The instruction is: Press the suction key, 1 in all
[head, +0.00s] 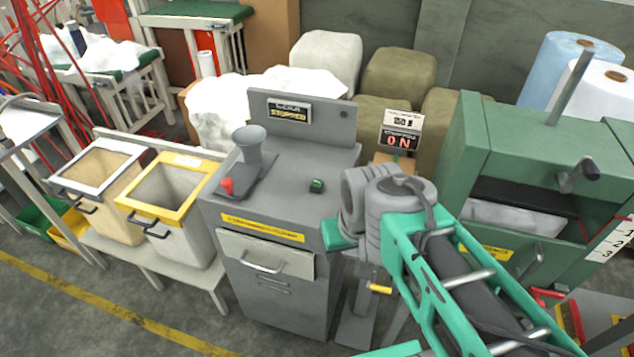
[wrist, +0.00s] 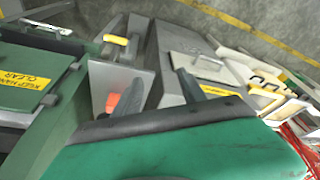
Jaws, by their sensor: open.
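I cannot tell for sure which part is the suction key. A green button (head: 317,186) sits on top of the grey machine (head: 285,205). In the head view my arm covers the fingers.
The grey machine bears a STOPPED sign (head: 289,111), a red knob (head: 227,186) and a grey funnel (head: 250,145). A green press (head: 490,150) stands to the right. Two bins, one yellow-rimmed (head: 180,185), stand left. A yellow handle (head: 380,289) sits low beside my arm.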

